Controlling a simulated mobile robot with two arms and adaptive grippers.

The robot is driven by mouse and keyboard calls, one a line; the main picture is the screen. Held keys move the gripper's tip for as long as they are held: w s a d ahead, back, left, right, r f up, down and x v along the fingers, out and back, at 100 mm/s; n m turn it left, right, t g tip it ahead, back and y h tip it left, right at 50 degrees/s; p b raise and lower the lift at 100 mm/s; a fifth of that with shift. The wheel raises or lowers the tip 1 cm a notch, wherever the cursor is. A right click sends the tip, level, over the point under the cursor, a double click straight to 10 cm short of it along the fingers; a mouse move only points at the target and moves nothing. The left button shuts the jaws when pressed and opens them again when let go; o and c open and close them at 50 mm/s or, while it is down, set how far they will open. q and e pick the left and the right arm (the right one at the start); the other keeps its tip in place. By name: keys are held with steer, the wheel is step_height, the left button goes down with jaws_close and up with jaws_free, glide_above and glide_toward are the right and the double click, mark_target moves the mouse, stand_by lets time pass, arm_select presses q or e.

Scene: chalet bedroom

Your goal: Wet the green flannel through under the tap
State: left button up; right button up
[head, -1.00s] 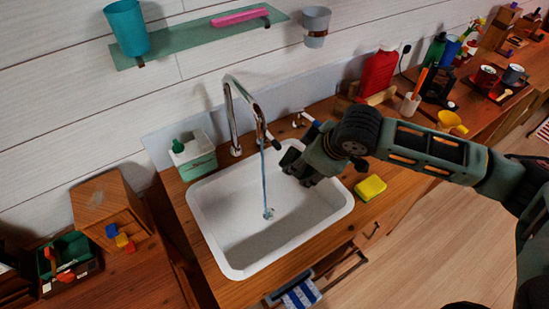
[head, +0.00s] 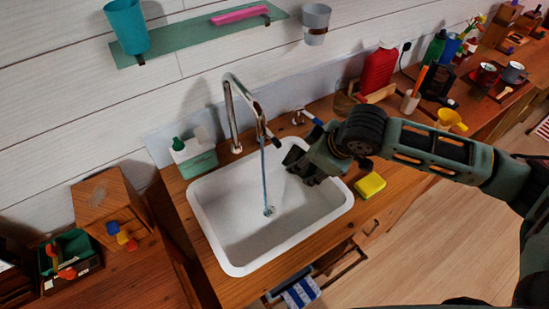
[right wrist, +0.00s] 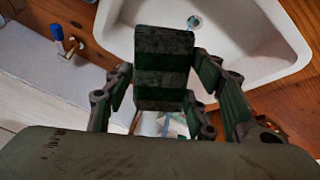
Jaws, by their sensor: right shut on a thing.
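My right gripper (head: 303,164) is shut on the green flannel (right wrist: 163,66), which looks like a dark green, banded, folded block between the fingers. In the head view the flannel shows only as a dark shape at the fingertips. The gripper is over the back right part of the white sink (head: 235,255). The chrome tap (head: 232,110) stands behind the sink, and a thin stream of water (head: 265,180) falls from it to the drain. The flannel is to the right of the stream and apart from it. My left gripper is not in view.
A tap lever with a blue tip (head: 308,116) is behind the gripper. A yellow sponge (head: 369,186) lies right of the sink, and a green and white soap box (head: 194,157) stands left of the tap. A glass shelf (head: 190,38) hangs above. The sink's front is clear.

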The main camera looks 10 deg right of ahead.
stand_by(0.4)
